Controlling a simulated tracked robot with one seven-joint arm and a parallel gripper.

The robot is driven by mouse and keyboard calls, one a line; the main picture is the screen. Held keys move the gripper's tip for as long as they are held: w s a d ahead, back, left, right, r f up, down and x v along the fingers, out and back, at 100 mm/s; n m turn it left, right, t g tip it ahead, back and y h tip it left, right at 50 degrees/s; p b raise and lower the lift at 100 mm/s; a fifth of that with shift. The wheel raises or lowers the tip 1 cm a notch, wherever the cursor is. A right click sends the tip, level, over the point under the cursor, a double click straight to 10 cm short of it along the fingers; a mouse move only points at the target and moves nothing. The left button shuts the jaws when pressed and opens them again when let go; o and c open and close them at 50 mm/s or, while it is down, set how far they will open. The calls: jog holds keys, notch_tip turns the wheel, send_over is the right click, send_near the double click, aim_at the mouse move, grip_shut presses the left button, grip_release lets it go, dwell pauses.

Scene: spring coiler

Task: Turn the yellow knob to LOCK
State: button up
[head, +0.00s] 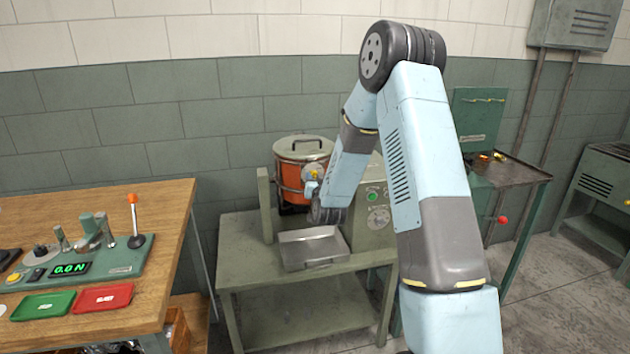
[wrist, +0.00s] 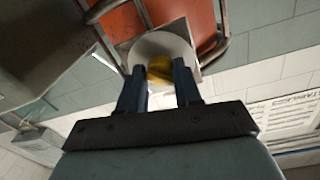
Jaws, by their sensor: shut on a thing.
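The yellow knob (wrist: 160,69) sits in front of a round pale plate (wrist: 162,47) in the wrist view. My gripper (wrist: 160,72) is shut on the knob, with one dark finger on each side of it. In the head view a small yellow spot of the knob (head: 314,174) shows at the front of the orange pot (head: 304,165), beside my gripper (head: 312,188). The LOCK mark and the knob's pointing direction cannot be made out.
The pot, with a metal lid and wire frame, stands at the back of a green machine bench (head: 250,275). A metal tray (head: 313,249) lies below my wrist. A control box with a green button (head: 372,196) is close on the right. A wooden table (head: 165,215) stands at left.

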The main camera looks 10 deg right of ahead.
jog(key=shift+m, duration=0.4)
jog(key=m, duration=0.5)
jog(key=m+y, duration=0.1)
jog(key=m, duration=1)
jog(key=shift+d+y, duration=0.3)
dwell(0.5)
jog(key=o, duration=1)
jog(key=shift+a, duration=0.15)
jog(key=shift+o, duration=0.2)
jog(key=shift+s, duration=0.1)
jog(key=s, duration=1.3)
jog(key=shift+s+d, duration=0.3)
jog(key=shift+d, duration=0.05)
